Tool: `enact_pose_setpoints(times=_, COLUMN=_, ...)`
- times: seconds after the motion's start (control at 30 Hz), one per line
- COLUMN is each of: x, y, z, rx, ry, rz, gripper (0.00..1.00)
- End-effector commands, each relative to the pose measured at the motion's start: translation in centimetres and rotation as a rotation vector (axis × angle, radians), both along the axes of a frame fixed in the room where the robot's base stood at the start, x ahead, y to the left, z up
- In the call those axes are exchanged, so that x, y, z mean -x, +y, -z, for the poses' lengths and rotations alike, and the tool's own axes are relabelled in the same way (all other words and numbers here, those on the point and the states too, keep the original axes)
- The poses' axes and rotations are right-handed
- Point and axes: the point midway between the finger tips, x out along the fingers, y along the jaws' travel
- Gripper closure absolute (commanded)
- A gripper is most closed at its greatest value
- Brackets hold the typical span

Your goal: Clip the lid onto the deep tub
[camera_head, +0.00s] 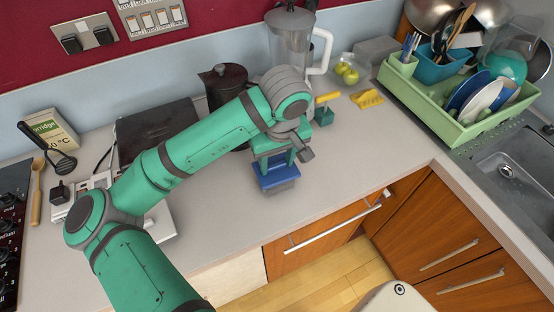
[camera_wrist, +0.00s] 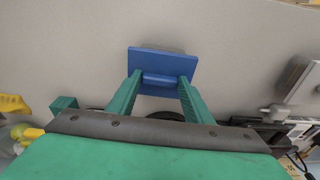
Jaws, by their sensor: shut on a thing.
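The blue lid (camera_head: 279,175) is below my gripper (camera_head: 275,160) near the front of the counter. In the wrist view the lid (camera_wrist: 172,63) is a flat blue rectangle with a raised bar, and my gripper (camera_wrist: 160,80) has its two green fingers shut on that bar. A grey-blue tub (camera_head: 283,189) shows directly under the lid in the head view. The lid lies over it and looks roughly level. I cannot tell whether the lid is seated or clipped on the rim.
A blender jug (camera_head: 290,47) and a dark kettle (camera_head: 222,78) stand behind my arm. A yellow item (camera_head: 367,98) and green apples (camera_head: 347,73) lie at the back. A green dish rack (camera_head: 430,108) and the sink (camera_head: 515,165) are at right. The counter right of the tub is clear.

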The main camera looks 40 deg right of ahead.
Motion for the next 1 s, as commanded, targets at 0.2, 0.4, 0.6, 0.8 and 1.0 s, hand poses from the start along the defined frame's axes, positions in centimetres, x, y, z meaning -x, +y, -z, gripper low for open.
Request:
enact_pose_setpoints(times=0.2, x=-0.01, y=0.01, z=0.28, rx=0.000, ry=0.000, rz=0.000, gripper=0.75)
enact_pose_setpoints(times=0.4, x=0.00, y=0.01, z=0.26, rx=0.000, ry=0.000, rz=0.000, gripper=0.75)
enact_pose_setpoints(times=0.6, x=0.00, y=-0.01, z=0.27, rx=0.000, ry=0.000, rz=0.000, gripper=0.32)
enact_pose_setpoints(times=0.8, x=0.01, y=-0.02, z=0.28, rx=0.000, ry=0.000, rz=0.000, gripper=0.15)
enact_pose_setpoints(times=1.0, x=0.02, y=-0.02, z=0.25, rx=0.000, ry=0.001, rz=0.000, gripper=0.15)
